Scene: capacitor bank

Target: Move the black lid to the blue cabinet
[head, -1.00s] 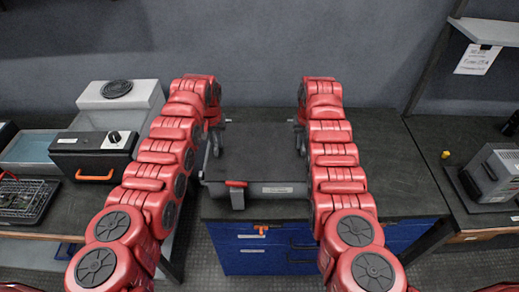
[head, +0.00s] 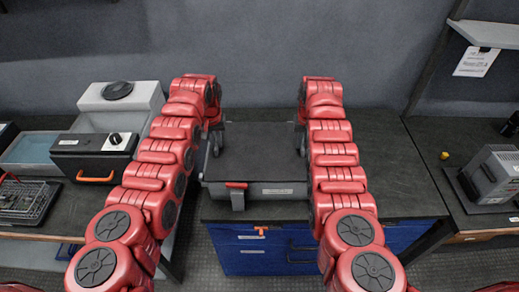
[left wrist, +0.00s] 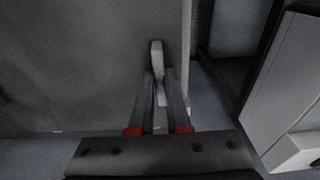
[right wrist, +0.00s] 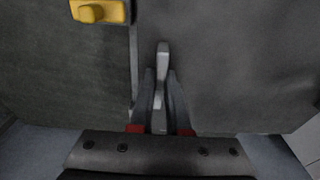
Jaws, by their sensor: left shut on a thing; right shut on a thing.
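The black lid (head: 262,155) is a wide dark flat piece with a grey front edge, a red latch and a small label. In the head view it lies level between my two arms, over the top of the blue cabinet (head: 240,262). I cannot tell whether it touches the cabinet top. My left gripper (left wrist: 158,90) is shut on a light grey handle in the left wrist view. My right gripper (right wrist: 161,88) is shut on a similar grey handle in the right wrist view.
A grey bench on the left holds a black box with an orange handle (head: 96,179), a pale case (head: 120,97) and a wire tray (head: 27,202). Dark cabinet top (head: 390,165) is bare right of my arms.

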